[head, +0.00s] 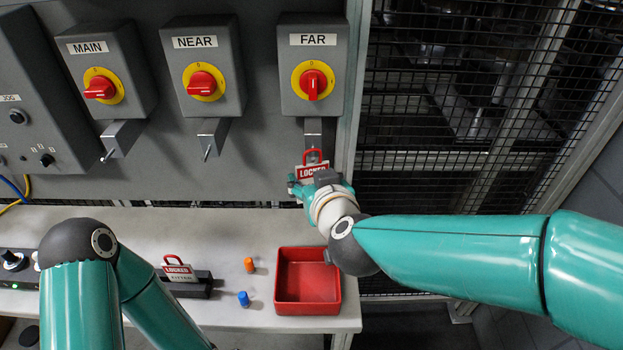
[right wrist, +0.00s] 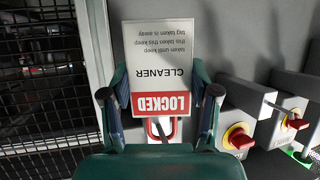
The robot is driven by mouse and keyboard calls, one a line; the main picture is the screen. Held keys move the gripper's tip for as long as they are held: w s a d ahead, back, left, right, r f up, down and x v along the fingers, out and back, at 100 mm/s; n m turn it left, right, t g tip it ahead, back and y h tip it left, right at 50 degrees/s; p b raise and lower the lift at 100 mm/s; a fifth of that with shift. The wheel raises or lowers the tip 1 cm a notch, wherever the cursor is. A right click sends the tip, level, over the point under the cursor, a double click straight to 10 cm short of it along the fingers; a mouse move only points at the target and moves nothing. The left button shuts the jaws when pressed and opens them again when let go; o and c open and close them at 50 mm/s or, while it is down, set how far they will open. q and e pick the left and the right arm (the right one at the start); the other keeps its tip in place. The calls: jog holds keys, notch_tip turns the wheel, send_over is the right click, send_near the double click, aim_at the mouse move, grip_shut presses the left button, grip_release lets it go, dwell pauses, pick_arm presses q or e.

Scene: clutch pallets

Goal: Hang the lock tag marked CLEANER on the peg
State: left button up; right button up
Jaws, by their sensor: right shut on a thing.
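The CLEANER lock tag (right wrist: 160,60), a white card with a red LOCKED band and red shackle, shows upside down in the right wrist view. In the head view its red band (head: 312,170) is upright below the FAR switch. My right gripper (head: 304,188) is shut on the tag, with a finger at each side of it in the wrist view (right wrist: 160,88). The shackle overlaps the grey peg bracket (head: 313,130) under FAR. I cannot tell whether it is around the peg. My left arm shows, but its gripper is out of view.
The MAIN bracket (head: 122,136) and NEAR bracket (head: 211,138) carry no tag. Another LOCKED tag (head: 179,270) stands in a black holder (head: 203,287) on the bench. An orange piece (head: 249,265), a blue piece (head: 243,298) and a red tray (head: 308,308) are nearby. Mesh fencing (head: 450,100) stands right.

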jog(key=o, duration=0.9)
jog(key=shift+s, duration=0.1)
